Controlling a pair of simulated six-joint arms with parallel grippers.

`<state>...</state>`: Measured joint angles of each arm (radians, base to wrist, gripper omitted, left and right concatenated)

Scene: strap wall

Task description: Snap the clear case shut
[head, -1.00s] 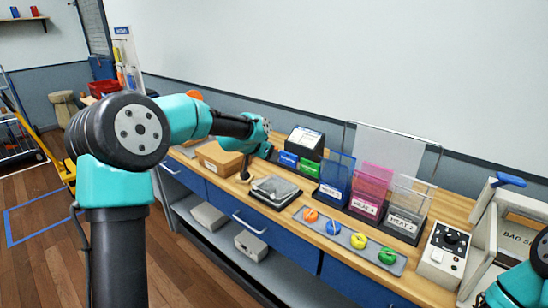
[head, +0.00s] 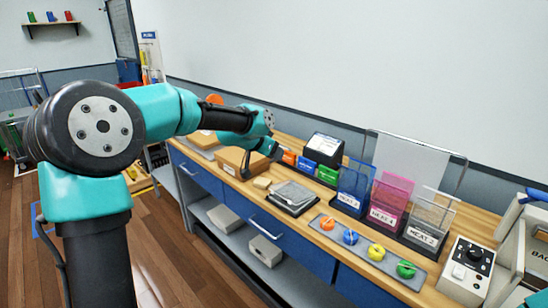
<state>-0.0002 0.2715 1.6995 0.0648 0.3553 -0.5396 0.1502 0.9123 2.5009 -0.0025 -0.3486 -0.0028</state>
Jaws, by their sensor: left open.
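The clear case (head: 292,196) lies on the wooden bench, a see-through lid over a dark base. The lid looks nearly flat, but I cannot tell whether it is snapped shut. My left gripper (head: 262,163) is open above the bench, behind and to the left of the case and apart from it. Its dark fingers are spread, with nothing seen between them. My right gripper is out of view; only a bit of teal of my right arm shows at the lower right edge.
A small tan block (head: 262,183) lies beside the case, near a cardboard box (head: 232,160). A control box (head: 466,268) stands further right.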

